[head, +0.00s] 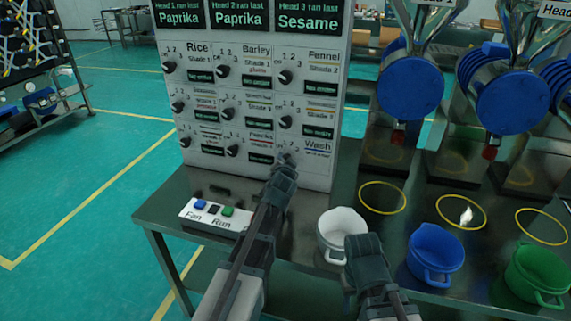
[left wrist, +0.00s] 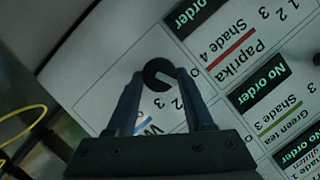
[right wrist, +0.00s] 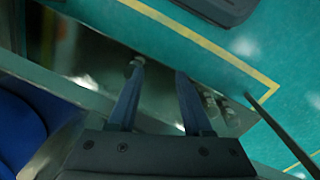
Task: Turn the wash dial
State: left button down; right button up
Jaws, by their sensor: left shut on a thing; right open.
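The wash dial (left wrist: 158,72) is a black round knob with a notch, at the lower right of the white panel (head: 322,172). Its printed label "Wash" (head: 318,145) shows in the head view. My left gripper (head: 286,161) reaches up to the panel and covers most of the dial in the head view. In the left wrist view my left gripper (left wrist: 160,78) has its fingers on both sides of the dial, shut on it. My right gripper (head: 363,242) is open and empty beside the white pot; its spread fingers (right wrist: 158,72) also show in the right wrist view.
Several other dials with "No order" displays fill the panel above. A button plate (head: 214,217) lies on the bench at left. A white pot (head: 342,233), a blue pot (head: 436,252) and a green pot (head: 538,272) stand at the front. Yellow rings (head: 383,212) mark the bench behind.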

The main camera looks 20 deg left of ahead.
jog(key=shift+f, duration=0.15)
dwell(0.4)
pick_arm(q)
jog(key=shift+c, duration=1.6)
grip_release()
jog(key=shift+s, duration=0.1)
